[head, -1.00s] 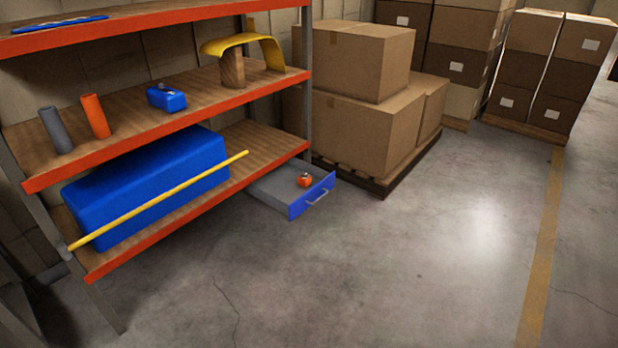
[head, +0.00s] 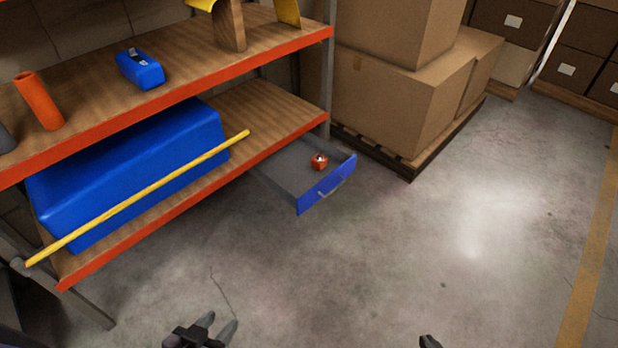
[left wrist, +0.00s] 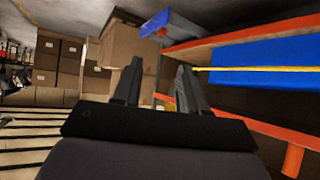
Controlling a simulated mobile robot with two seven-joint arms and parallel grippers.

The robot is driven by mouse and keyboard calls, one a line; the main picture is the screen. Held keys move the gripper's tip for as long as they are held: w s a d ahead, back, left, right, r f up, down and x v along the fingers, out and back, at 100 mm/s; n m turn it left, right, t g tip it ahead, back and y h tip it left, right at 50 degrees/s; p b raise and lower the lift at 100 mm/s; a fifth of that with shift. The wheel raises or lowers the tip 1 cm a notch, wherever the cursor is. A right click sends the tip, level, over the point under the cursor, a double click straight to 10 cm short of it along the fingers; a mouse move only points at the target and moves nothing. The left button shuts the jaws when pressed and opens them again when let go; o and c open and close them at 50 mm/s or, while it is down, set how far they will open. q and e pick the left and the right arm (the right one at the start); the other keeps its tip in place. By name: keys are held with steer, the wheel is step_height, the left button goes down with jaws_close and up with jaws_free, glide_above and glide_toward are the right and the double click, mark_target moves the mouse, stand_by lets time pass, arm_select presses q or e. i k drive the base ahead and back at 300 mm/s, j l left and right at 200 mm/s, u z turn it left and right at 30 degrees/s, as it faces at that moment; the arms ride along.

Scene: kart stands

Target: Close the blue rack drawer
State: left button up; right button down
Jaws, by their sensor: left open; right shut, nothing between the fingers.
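The blue rack drawer (head: 326,184) is pulled out from under the right end of the rack's lowest shelf. It has a blue front, a grey tray and a pale bar handle (head: 331,191). A small orange object (head: 318,161) lies inside. The drawer also shows at the top of the left wrist view (left wrist: 155,23), which looks upside down. My left gripper (head: 219,323) is open and empty, low in the head view, apart from the drawer. My right gripper (head: 430,342) barely shows at the bottom edge, shut and empty, most of it cut off.
The orange-edged rack (head: 200,209) holds a large blue box (head: 130,170), an orange tube (head: 40,102) and a small blue item (head: 139,69). A yellow bar (head: 150,191) crosses its front. Stacked cartons (head: 395,105) stand on a pallet right of the drawer. The floor before it is clear.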

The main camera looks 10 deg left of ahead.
mark_target(288, 172)
steer(key=i+l+u, duration=0.15)
steer(key=i+u, duration=0.2)
steer(key=i, duration=0.15)
steer(key=i+l+u, duration=0.3)
steer(key=i, duration=0.15)
steer(key=i+l+u, duration=0.35)
steer(key=i+j, duration=0.05)
steer(key=i, duration=0.05)
